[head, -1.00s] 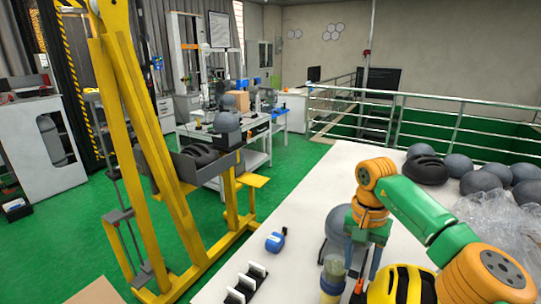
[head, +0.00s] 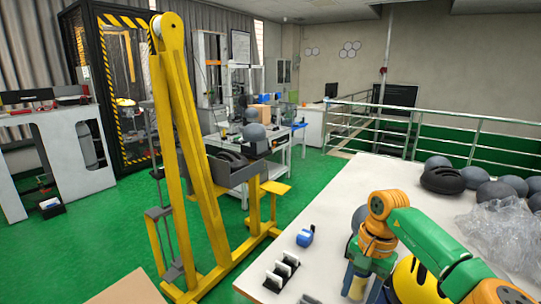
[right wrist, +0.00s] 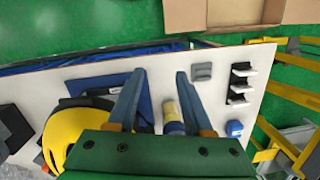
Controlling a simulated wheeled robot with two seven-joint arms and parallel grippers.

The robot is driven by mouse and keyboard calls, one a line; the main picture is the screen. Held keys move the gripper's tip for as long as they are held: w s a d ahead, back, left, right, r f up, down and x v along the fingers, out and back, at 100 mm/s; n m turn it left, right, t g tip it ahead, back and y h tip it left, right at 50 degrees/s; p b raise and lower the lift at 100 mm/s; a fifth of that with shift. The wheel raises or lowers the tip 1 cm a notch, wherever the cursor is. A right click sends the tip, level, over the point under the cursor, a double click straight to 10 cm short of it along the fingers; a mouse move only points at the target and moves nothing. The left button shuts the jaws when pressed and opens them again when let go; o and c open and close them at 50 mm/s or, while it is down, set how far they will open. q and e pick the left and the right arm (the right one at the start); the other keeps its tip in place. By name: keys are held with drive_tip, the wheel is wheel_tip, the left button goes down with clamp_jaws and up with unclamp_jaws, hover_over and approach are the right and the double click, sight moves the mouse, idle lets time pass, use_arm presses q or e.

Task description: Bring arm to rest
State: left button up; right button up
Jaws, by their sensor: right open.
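My right arm (head: 420,240) comes in from the right over the white table (head: 345,190). Its orange and green links are bent, with the wrist pointing down. In the right wrist view my right gripper (right wrist: 162,74) is open, its two blue-grey fingers apart with nothing held between them. The gripper is above the table. A yellow and black helmet (right wrist: 62,132) lies on the left of that view, and it also shows in the head view (head: 405,285). A yellow-topped blue cylinder (right wrist: 171,112) stands close to the right finger. My left gripper is not in view.
A yellow drop tower (head: 172,130) stands left of the table. A blue device (head: 305,236) and a rack with white pieces (head: 282,273) are near the table's left edge. Grey balls (head: 495,191), a black helmet (head: 443,181) and clear plastic (head: 500,235) lie at right.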

drive_tip(key=a+f+m+t+y, duration=0.1)
drive_tip(key=a+f+m+y, duration=0.4)
drive_tip(key=a, duration=0.3)
drive_tip(key=a+f+m+y, duration=0.4)
drive_tip(key=a+m+y, duration=0.15)
drive_tip(key=a, duration=0.35)
wheel_tip(320, 180, down, 8)
drive_tip(key=w+m+t, duration=0.2)
drive_tip(key=m+t, duration=0.6)
drive_tip(key=m, duration=0.9)
drive_tip(key=s+d+f+m+h, duration=0.4)
drive_tip(key=s+d+f+m, duration=0.2)
drive_tip(key=f+m, duration=0.45)
drive_tip(key=s+d+f+m+h, duration=0.5)
drive_tip(key=s+d+f+m, duration=0.2)
drive_tip(key=f+m, duration=0.3)
drive_tip(key=s+d+f+m+g+h, duration=0.1)
drive_tip(key=s+m, duration=0.3)
drive_tip(key=s, duration=0.5)
drive_tip(key=s+d+f+m+g+h, duration=0.1)
drive_tip(key=s+f+m+g, duration=0.3)
drive_tip(key=s, duration=0.5)
drive_tip(key=s+d+f+m+g+h, duration=0.1)
drive_tip(key=s+d+f+m+g, duration=0.1)
drive_tip(key=s, duration=0.6)
drive_tip(key=d+m, duration=0.1)
drive_tip(key=m, duration=0.1)
drive_tip(key=shift+s+f+m, duration=0.3)
drive_tip(key=shift+s, duration=0.1)
